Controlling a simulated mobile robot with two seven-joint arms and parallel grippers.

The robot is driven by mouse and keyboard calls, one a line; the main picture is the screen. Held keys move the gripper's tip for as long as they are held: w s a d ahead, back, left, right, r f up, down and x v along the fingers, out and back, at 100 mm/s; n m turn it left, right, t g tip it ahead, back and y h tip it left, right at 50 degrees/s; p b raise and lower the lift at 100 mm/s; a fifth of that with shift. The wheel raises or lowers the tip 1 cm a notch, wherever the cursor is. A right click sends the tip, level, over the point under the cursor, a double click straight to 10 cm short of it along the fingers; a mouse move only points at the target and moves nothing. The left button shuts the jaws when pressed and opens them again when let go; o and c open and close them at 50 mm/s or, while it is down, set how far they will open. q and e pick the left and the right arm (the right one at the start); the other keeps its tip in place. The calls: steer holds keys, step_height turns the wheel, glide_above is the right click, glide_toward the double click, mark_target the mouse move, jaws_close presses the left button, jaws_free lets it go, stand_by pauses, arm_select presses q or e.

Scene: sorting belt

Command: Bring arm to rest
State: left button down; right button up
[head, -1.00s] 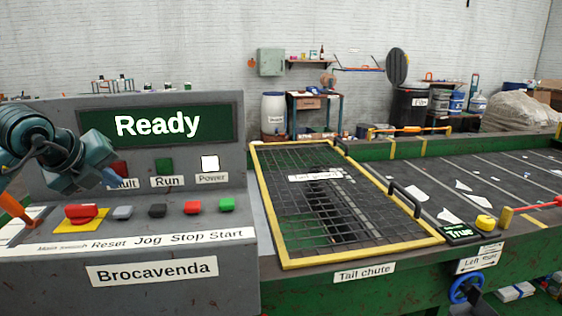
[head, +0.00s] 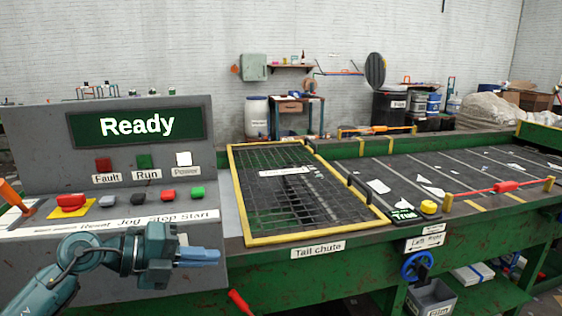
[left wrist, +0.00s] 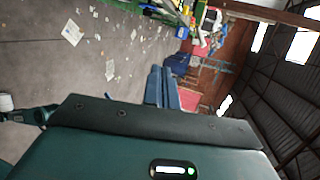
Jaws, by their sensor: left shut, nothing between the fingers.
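My left gripper (head: 199,256) is in front of the control panel (head: 45,245) in the head view, below the row of buttons. Its blue fingers are together, point to the right and hold nothing. They also show in the left wrist view (left wrist: 162,88), above the dark wrist housing. The panel's screen (head: 137,127) reads "Ready". The white Power lamp (head: 184,159) looks lit, while the Fault lamp (head: 103,165) and Run lamp (head: 144,162) look dark. A red switch on a yellow plate (head: 71,202) sits left of the buttons. My right gripper is not in view.
A mesh guard with a yellow frame (head: 236,190) covers the tail chute right of the panel. The belt (head: 470,175) carries white scraps. A blue handwheel (head: 417,267) and a red handle (head: 240,302) stick out at the front. An orange lever (head: 12,196) stands at the panel's left.

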arm_select(q)
steer(key=s+d+f+n+t+h, duration=0.1)
steer(key=s+d+n+t+h, duration=0.2)
steer(key=s+d+n+h, duration=0.15)
steer(key=s+a+f+n+t+y+p, duration=0.1)
steer(key=s+a+f+n+t+y, duration=0.1)
steer(key=f+n+t+y, duration=0.45)
steer(key=s+a+f+n+t+y+p, duration=0.1)
steer(key=s+a+f+n+y, duration=0.2)
steer(key=f+n, duration=0.65)
steer(key=s+f+n+g+y, duration=0.4)
steer(key=s+f+n+g, duration=0.2)
steer(key=s+f+n, duration=0.2)
steer(key=s+f, duration=0.2)
steer(key=s, duration=0.1)
steer(key=shift+s+f, duration=0.3)
steer(key=shift+f, duration=0.1)
